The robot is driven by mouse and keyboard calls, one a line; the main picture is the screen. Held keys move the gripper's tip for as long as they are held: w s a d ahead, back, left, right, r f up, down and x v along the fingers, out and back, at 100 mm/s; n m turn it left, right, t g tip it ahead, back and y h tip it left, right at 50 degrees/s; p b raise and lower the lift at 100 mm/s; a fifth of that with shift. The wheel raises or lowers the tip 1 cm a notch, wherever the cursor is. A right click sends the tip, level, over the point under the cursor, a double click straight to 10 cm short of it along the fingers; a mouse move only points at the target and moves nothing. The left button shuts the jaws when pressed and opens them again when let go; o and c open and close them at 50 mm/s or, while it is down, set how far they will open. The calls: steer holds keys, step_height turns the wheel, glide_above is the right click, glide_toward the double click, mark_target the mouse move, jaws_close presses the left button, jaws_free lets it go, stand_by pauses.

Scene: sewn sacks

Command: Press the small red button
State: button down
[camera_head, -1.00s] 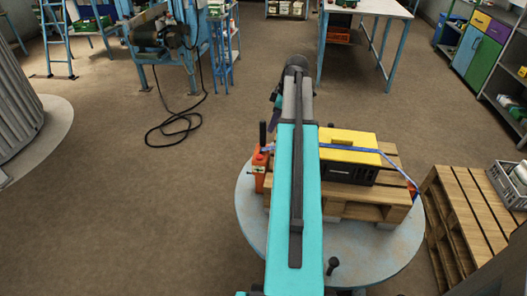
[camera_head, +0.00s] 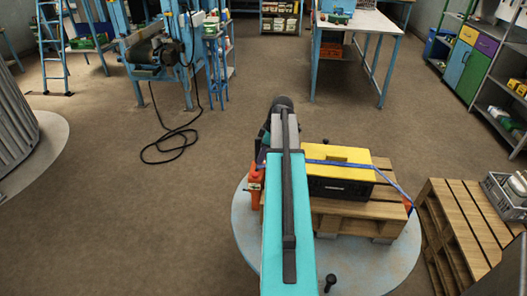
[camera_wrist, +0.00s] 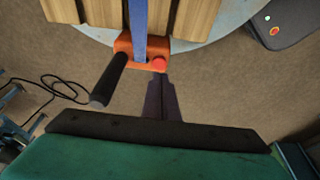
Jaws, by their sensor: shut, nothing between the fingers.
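An orange strap tightener (camera_wrist: 128,50) sits at the edge of the pallet in the wrist view, with a blue strap (camera_wrist: 138,18) running into it. The small red button (camera_wrist: 159,64) is on its right end. A black lever (camera_wrist: 108,80) sticks out from its left end. My gripper (camera_wrist: 159,77) is shut and empty, its dark fingertips just below the button in the picture; I cannot tell whether they touch it. In the head view the tightener (camera_head: 256,186) shows left of the pallet, partly behind my arm. The button and fingertips are hidden there.
A wooden pallet (camera_head: 385,211) bearing a yellow and black case (camera_head: 340,174) stands on a round platform (camera_head: 246,232). A second pallet (camera_head: 470,222) with a grey crate (camera_head: 497,194) is at the right. A black cable (camera_head: 170,155) lies on otherwise open floor at left.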

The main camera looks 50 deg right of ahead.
mark_target(258, 177)
steer(key=p+x, duration=0.1)
steer(key=x, duration=0.2)
steer(key=shift+s+f, duration=0.1)
steer(key=shift+f, duration=1.5)
steer(key=shift+f, duration=0.1)
steer(key=shift+f+b, duration=0.45)
steer(key=shift+f, duration=0.4)
steer(key=shift+s+f, duration=0.1)
steer(key=shift+f, duration=0.05)
steer(key=shift+a+f, duration=0.1)
step_height(258, 177, up, 5)
steer(key=shift+r+p, duration=0.15)
steer(key=shift+p, duration=0.75)
steer(key=b+v, duration=0.2)
steer(key=v, duration=0.7)
steer(key=shift+d+r, duration=0.25)
steer(key=shift+r, duration=0.05)
